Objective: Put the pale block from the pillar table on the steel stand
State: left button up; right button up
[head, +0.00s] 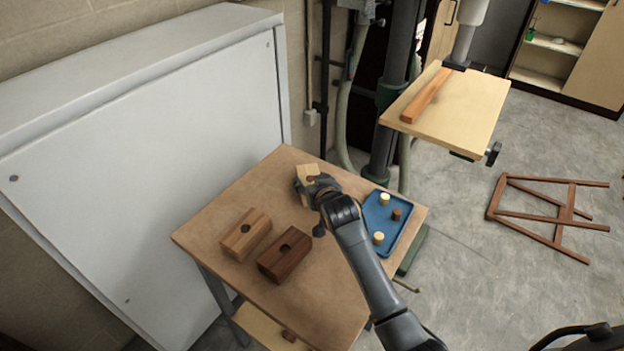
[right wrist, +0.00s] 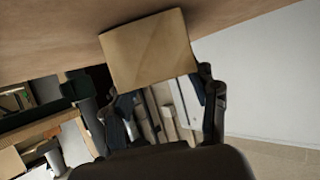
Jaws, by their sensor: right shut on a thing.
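The pale block (head: 308,173) is in my right gripper (head: 314,184), at the back of the steel stand's brown top (head: 336,272). The gripper is shut on the block and hides part of it. In the right wrist view the pale block (right wrist: 148,50) shows between the fingers, close against the brown surface; I cannot tell for sure whether it touches. The pillar table (head: 470,110) stands at the upper right with a long wooden strip (head: 426,96) on it and no block. My left gripper is not in view.
A mid-brown block (head: 245,234) and a dark brown block (head: 285,254), each with a hole, sit on the stand's left part. A blue tray (head: 388,226) with small plugs lies at the right. A grey cabinet (head: 150,140) stands behind. A wooden frame (head: 548,218) is on the floor.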

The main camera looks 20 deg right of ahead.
jog(key=o, duration=1)
jog(key=shift+f, duration=0.15)
jog(key=o, duration=0.4)
jog(key=shift+o, duration=0.2)
jog(key=shift+r, duration=0.3)
jog(key=shift+s, duration=0.3)
jog(key=v, duration=1.1)
jog(key=shift+s, duration=0.2)
jog(key=shift+a, duration=0.1)
